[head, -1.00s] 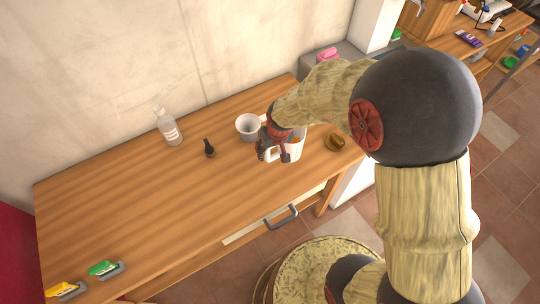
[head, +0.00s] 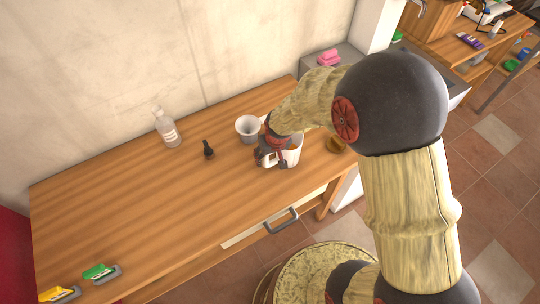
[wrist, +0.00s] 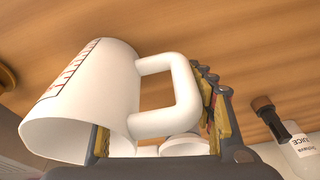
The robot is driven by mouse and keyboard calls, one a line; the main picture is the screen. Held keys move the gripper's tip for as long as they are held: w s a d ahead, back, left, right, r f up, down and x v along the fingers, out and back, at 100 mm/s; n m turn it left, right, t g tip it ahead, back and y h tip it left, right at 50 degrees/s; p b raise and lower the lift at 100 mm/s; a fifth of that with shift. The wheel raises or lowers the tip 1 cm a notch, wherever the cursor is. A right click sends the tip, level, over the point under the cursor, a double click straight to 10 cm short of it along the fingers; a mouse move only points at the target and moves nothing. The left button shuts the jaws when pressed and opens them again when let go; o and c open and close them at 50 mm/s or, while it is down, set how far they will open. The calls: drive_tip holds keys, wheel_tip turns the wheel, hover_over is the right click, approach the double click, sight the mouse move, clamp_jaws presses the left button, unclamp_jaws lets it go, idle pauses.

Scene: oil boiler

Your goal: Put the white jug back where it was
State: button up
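The white jug (head: 294,152) stands on the wooden table near its right end, partly hidden behind my gripper in the head view. In the wrist view the jug (wrist: 85,95) shows red measuring marks and a thick white handle (wrist: 190,95). My gripper (head: 268,156) is at the handle side of the jug. In the wrist view its fingers (wrist: 160,125) are wide apart, with the handle between them. One finger overlaps the jug's body and the other is close beside the handle's outer edge. Contact is unclear.
A white cup (head: 248,128) stands close behind my gripper. A brown round item (head: 336,144) is to the right. Green (head: 100,272) and yellow (head: 60,294) items lie front left. The middle-left tabletop is clear.

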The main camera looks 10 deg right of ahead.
drive_tip(key=o, duration=0.3)
drive_tip(key=s+d+r+p, duration=0.1)
drive_tip(key=s+r, duration=0.2)
drive_tip(key=r, duration=0.5)
drive_tip(key=s+d+r+t+p, duration=0.1)
drive_tip(key=s+r+p, duration=0.15)
drive_tip(key=r, duration=0.65)
drive_tip(key=s+d+r, duration=0.2)
drive_tip(key=s+r, duration=0.1)
drive_tip(key=r, duration=0.5)
drive_tip(key=shift+m+t+h, duration=0.3)
drive_tip(key=shift+m+t, duration=0.3)
drive_tip(key=shift+t, duration=0.2)
drive_tip(key=s+d+r, duration=0.1)
drive_tip(key=s+r, duration=0.2)
drive_tip(key=s, duration=0.1)
drive_tip(key=s+r, duration=0.3)
drive_tip(key=s, duration=0.1)
drive_tip(key=s+d+r, duration=0.1)
drive_tip(key=s+r, duration=0.2)
drive_tip(key=s, duration=0.2)
drive_tip(key=shift+d+r, duration=0.25)
drive_tip(key=shift+d, duration=0.1)
